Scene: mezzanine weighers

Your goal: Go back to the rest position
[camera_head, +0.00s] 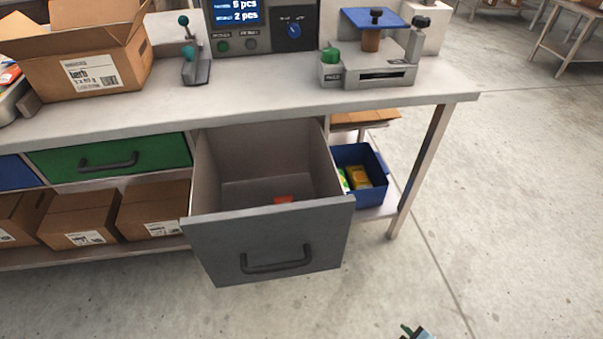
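Neither of my grippers shows clearly. A small dark and light-blue part (418,332) pokes in at the bottom edge, right of the middle. It looks like a bit of my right gripper, but too little shows to tell its fingers or whether it holds anything. My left gripper is out of view. The grey drawer (265,245) of the workbench is pulled out, with a small orange-red item (284,199) lying inside near its front.
The workbench top (250,98) carries an open cardboard box (80,70), a control panel with a display (245,40) and a press-like device (372,70). The green drawer (110,155) is shut. A blue bin (375,190) stands on the lower shelf. Open floor (520,220) lies right.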

